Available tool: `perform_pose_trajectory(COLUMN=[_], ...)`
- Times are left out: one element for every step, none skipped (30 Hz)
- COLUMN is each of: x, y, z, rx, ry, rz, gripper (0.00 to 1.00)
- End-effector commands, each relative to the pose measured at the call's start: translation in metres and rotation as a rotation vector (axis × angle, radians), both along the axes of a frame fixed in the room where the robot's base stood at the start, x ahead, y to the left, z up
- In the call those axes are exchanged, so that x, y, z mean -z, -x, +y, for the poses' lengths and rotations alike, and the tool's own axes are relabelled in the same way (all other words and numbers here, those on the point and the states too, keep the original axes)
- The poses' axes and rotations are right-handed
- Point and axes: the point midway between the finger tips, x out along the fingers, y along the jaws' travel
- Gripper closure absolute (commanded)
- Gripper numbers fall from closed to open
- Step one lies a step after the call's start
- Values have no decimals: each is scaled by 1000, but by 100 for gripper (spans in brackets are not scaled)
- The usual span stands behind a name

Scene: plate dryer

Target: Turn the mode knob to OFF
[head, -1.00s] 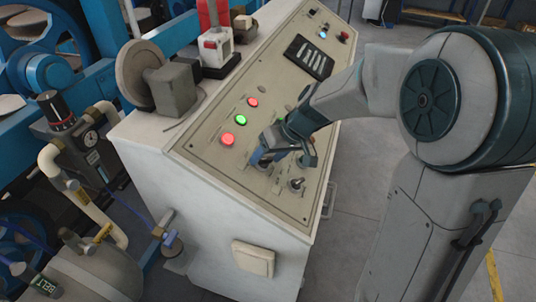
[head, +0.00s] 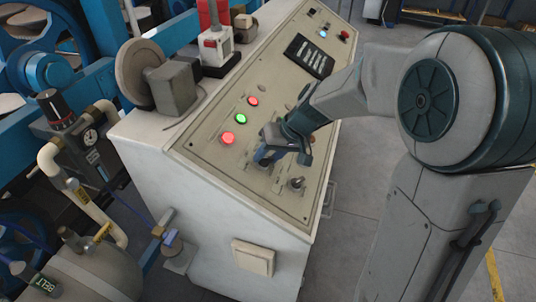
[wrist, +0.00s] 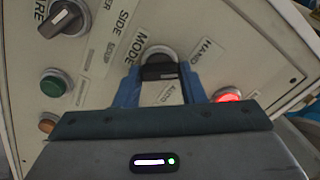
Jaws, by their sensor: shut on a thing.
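The mode knob (wrist: 160,62) is a black-gripped selector in a pale round collar, beside the printed word MODE in the wrist view. The labels HAND and AUTO show around it; I cannot make out an OFF label. My gripper (wrist: 160,82) has its two blue fingers on either side of the knob, shut on it. In the head view my gripper (head: 268,157) is down at the lower part of the sloped panel, and it hides the knob there. Which mark the knob points at is not clear.
The sloped control panel (head: 205,146) carries lit red (head: 228,138) and green (head: 240,119) buttons near my gripper. Another selector (head: 297,184) stands to its lower right. In the wrist view, another knob (wrist: 65,18) and a green button (wrist: 53,82) are at left.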

Motion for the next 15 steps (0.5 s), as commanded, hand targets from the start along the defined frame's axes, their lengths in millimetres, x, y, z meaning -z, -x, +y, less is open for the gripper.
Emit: perform_pose_trajectory(x=[0, 0, 0, 0, 0, 0, -1, -1, -1, -1, -1, -1, -1, -1, -1], y=[0, 0, 0, 0, 0, 0, 0, 0, 0, 0, 0, 0, 0, 0, 0], z=[0, 0, 0, 0, 0, 0, 0, 0, 0, 0, 0, -1, -1, -1, -1], rx=[30, 51, 80, 103, 126, 156, 179, 201, 230, 251, 273, 299, 320, 339, 362], ry=[-6, -10, -16, -21, -25, -30, -35, -39, -45, -49, -54, -59, -63, -67, -72], rz=[17, 28, 44, 56, 69, 84, 97, 109, 125, 136, 148, 163, 174, 185, 198], gripper=[86, 86, 86, 86, 86, 86, 86, 86, 86, 86, 86, 86, 86, 86, 86])
